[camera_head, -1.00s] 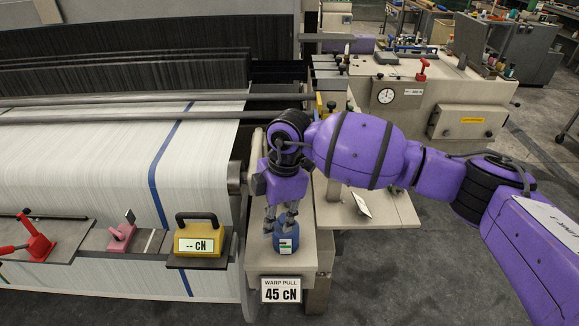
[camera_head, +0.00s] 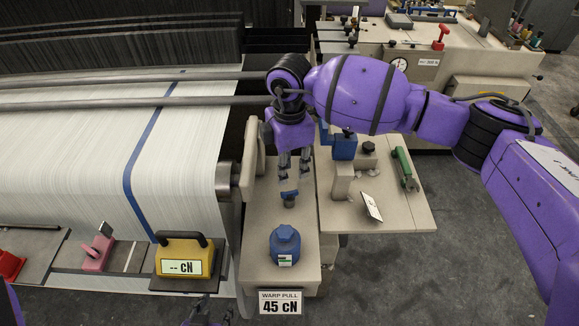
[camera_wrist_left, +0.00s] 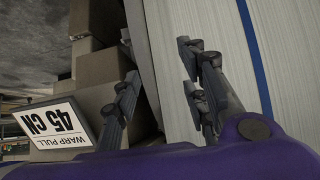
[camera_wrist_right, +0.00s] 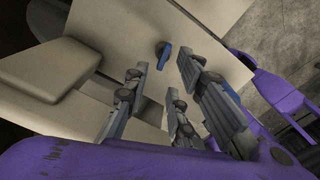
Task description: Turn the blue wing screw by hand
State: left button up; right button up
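A small blue part with a dark end (camera_head: 289,197), probably the wing screw, is on the beige block just below my right gripper (camera_head: 293,180). It also shows in the right wrist view (camera_wrist_right: 164,57), where my right gripper (camera_wrist_right: 162,68) is open with its fingertips apart on either side of it. I cannot tell whether they touch it. A blue rounded body with a small label (camera_head: 285,244) stands nearer on the block, apart from the gripper. My left gripper (camera_head: 207,312) shows at the bottom edge; in the left wrist view (camera_wrist_left: 158,65) it is open and empty, beside the white warp.
A yellow gauge (camera_head: 181,262) reads "-- cN"; a sign (camera_head: 281,302) reads "WARP PULL 45 cN". A pink clamp (camera_head: 97,253) stands left. On the right shelf are a blue block (camera_head: 345,147), a green-handled tool (camera_head: 404,168) and a tilted card (camera_head: 372,207).

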aim_at(289, 191)
jog(key=shift+s+f, duration=0.35)
jog(key=shift+f, duration=0.25)
jog(key=shift+s+f, duration=0.35)
jog(key=shift+f, duration=0.25)
jog(key=f, duration=0.4)
jog(key=shift+w+f, duration=0.25)
jog(key=shift+f, duration=0.1)
pick_arm(q)
jog(key=shift+s, duration=0.45)
pick_arm(e)
jog(key=shift+w+f, duration=0.1)
pick_arm(q)
jog(key=shift+s+f, duration=0.1)
jog(key=shift+s, duration=0.05)
jog(key=shift+s, duration=0.1)
pick_arm(e)
grip_shut()
